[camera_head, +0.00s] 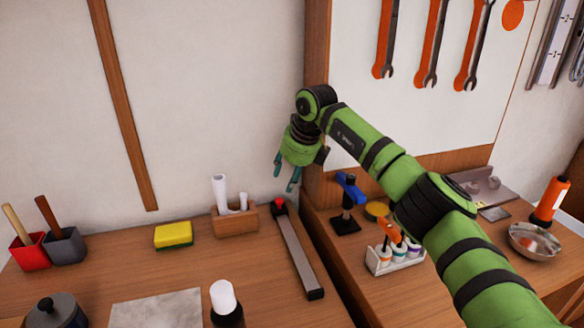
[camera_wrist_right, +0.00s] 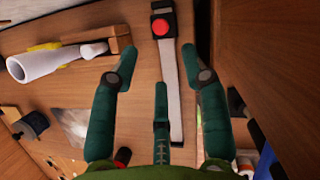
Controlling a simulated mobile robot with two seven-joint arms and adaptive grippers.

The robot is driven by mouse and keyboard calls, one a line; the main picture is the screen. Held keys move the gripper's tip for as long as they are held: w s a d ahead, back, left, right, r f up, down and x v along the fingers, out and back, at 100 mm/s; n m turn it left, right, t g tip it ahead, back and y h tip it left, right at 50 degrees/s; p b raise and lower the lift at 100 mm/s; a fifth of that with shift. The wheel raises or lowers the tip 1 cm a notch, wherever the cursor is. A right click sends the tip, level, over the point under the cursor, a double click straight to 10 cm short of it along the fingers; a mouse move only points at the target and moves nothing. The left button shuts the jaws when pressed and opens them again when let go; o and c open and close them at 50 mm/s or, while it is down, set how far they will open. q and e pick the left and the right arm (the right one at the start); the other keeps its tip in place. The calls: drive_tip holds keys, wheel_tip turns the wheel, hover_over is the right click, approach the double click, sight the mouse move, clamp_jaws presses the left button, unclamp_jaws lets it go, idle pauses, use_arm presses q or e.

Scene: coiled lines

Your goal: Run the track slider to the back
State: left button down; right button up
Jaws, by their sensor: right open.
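The track slider is a grey metal rail (camera_head: 298,255) with black ends, lying lengthwise on the wooden table. Its red knob (camera_head: 279,201) sits on a black block at the far end, near the wall. In the wrist view the red knob (camera_wrist_right: 161,27) shows at the top, with the pale rail (camera_wrist_right: 172,75) running down from it. My right gripper (camera_head: 285,174) is open and empty, pointing down above the far end of the rail, apart from the knob. In the wrist view its teal fingers (camera_wrist_right: 160,72) are spread. My left gripper is not in view.
A wooden block with white pieces (camera_head: 236,219) stands just left of the rail's far end. A yellow sponge (camera_head: 173,235) and a white-capped bottle (camera_head: 224,300) are farther left. A wooden panel edge (camera_head: 317,150), a blue-topped tool (camera_head: 348,200) and a small rack (camera_head: 394,258) are right.

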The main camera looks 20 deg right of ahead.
drive_tip(key=shift+v, duration=1.4)
